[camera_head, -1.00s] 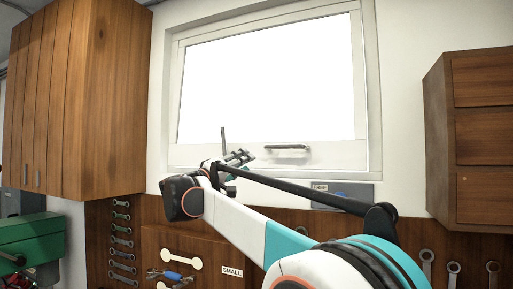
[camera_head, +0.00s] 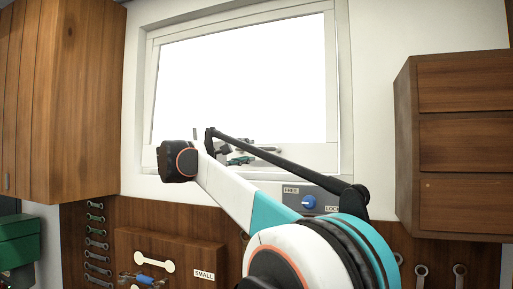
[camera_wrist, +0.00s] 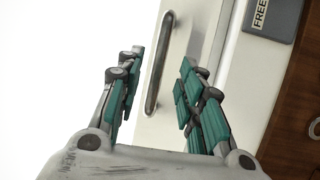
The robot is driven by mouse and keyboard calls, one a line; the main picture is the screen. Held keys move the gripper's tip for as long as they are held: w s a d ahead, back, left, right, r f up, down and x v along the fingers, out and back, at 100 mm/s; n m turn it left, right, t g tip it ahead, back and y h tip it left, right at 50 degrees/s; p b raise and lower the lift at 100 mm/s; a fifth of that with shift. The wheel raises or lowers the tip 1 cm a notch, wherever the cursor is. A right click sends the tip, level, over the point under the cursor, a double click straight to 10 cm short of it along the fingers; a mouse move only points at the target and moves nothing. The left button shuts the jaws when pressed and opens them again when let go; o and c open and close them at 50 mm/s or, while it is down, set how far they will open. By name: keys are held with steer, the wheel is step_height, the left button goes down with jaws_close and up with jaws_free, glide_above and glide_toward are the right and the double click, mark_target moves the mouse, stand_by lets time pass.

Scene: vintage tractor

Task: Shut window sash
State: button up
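The window sash (camera_head: 312,158) is a white frame around a bright pane, set in the wall ahead in the head view. How far it stands open is hard to tell. Its bar handle (camera_wrist: 157,65) on the bottom rail shows clearly in the wrist view; in the head view my arm mostly hides it. My gripper (camera_wrist: 162,58) is open, with teal-padded fingers on either side of the handle in the picture. The handle appears just beyond the fingertips, with no clear contact. In the head view my gripper (camera_head: 238,157) is partly hidden at the sash's bottom rail.
A grey panel (camera_head: 325,201) with a blue knob (camera_head: 309,202), marked FREE and LOCK, sits below the window. A wooden cabinet (camera_head: 75,90) flanks the left and wooden drawers (camera_head: 460,135) the right. Wrenches hang on the brown board (camera_head: 110,213) below.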

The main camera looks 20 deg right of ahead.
mark_target(255, 149)
steer(key=p+x, duration=0.1)
steer(key=x, duration=0.5)
steer(key=shift+d, duration=0.2)
steer(key=shift+w, duration=0.1)
jaws_close()
